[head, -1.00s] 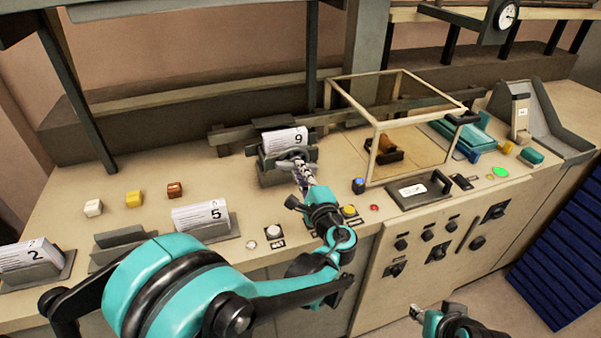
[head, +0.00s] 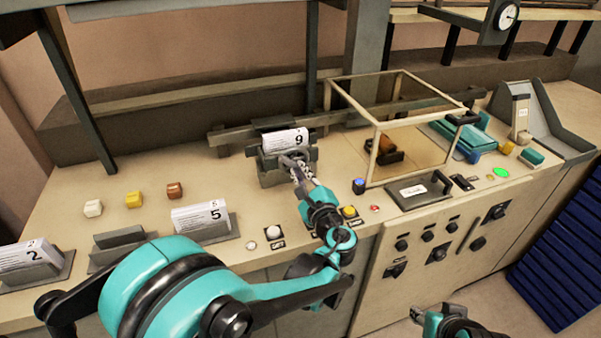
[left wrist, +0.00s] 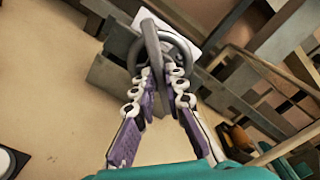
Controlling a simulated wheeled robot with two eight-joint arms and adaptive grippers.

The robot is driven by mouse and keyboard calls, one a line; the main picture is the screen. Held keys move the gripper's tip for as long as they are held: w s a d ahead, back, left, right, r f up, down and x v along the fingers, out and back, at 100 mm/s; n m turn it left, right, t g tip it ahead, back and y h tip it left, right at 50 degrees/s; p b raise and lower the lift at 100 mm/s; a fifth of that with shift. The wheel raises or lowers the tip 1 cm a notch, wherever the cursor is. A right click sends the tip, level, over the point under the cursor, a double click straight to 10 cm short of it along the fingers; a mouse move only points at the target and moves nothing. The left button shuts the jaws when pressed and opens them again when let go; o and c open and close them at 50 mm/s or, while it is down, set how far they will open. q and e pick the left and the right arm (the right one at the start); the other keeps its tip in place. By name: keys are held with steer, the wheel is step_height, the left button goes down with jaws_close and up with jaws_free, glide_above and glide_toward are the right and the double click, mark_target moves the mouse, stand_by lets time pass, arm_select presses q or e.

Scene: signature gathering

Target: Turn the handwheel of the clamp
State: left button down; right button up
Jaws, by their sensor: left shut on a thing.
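The clamp (head: 272,176) is a grey block at the middle of the bench, with a paper stack marked 9 (head: 285,140) held upright in it. Its grey handwheel (head: 287,160) faces me; it also shows in the left wrist view (left wrist: 178,32), as a ring with a bar across it. My left gripper (head: 296,165) is shut on the handwheel, and its fingers (left wrist: 160,68) hide part of the rim. My right gripper (head: 418,315) is low at the bottom right, away from the clamp, and its fingers are too small to judge.
A clear-sided box frame (head: 375,150) stands right of the clamp. Paper stacks marked 5 (head: 200,215) and 2 (head: 30,255) stand in holders at the left. Buttons, including a white one (head: 273,232), line the front edge. Three small blocks lie on open bench at the left.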

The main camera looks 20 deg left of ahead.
arm_select(q)
steer(key=c, duration=1.6)
jaws_free()
steer(key=shift+o, duration=0.2)
steer(key=v, duration=1.2)
steer(key=shift+f, duration=0.1)
